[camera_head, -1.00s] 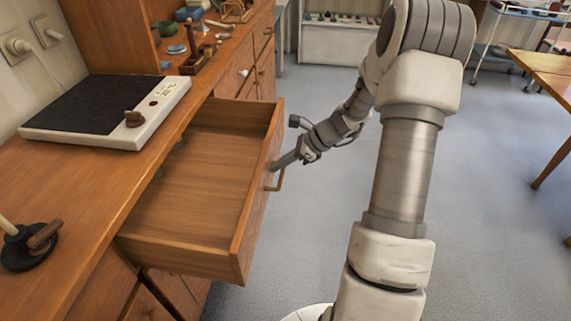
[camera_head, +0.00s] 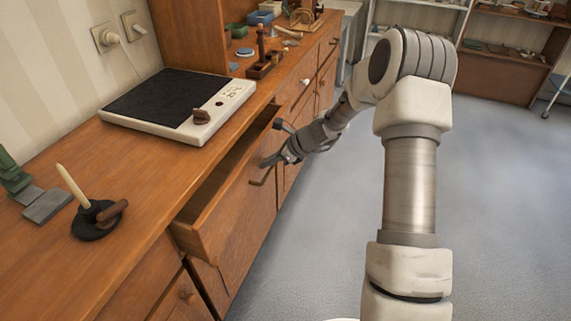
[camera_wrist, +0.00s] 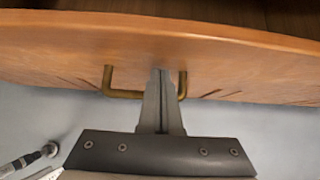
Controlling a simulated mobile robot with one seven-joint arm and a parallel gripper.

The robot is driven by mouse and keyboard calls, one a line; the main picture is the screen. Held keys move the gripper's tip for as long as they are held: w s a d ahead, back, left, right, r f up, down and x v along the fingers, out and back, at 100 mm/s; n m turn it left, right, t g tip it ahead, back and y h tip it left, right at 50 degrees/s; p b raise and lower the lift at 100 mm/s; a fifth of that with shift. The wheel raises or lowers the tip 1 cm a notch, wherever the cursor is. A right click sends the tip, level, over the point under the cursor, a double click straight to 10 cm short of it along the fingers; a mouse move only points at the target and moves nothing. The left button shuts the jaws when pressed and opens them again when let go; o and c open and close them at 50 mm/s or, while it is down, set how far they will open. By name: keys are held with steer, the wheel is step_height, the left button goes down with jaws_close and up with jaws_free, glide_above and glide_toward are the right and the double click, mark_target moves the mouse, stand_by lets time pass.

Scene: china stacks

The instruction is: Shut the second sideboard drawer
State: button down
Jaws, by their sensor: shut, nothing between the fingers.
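The sideboard drawer (camera_head: 235,190) is partly open, with a narrow gap showing between its front and the cabinet. Its brass handle (camera_head: 262,178) sits on the wooden front; it also shows in the wrist view (camera_wrist: 122,94). My gripper (camera_head: 268,162) is at the drawer front beside the handle. In the wrist view my gripper's fingers (camera_wrist: 161,75) are together, with nothing between them, and overlap the handle near its right end. They reach the drawer front's face; whether they touch the handle itself I cannot tell. Most of the drawer's inside is hidden.
On the sideboard top (camera_head: 150,185) stand a hot plate (camera_head: 165,100), a candle holder (camera_head: 95,220) and several small items at the back. More closed drawers lie below and beyond. Open grey floor (camera_head: 320,260) lies to the right. Shelves (camera_head: 500,50) stand at the back.

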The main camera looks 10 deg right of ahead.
steer(key=w+a, duration=0.1)
steer(key=a, duration=0.1)
steer(key=w+a+p, duration=0.1)
steer(key=w+a, duration=0.1)
steer(key=a, duration=0.1)
steer(key=shift+w+a, duration=0.3)
steer(key=shift+w, duration=0.1)
steer(key=shift+d, duration=0.1)
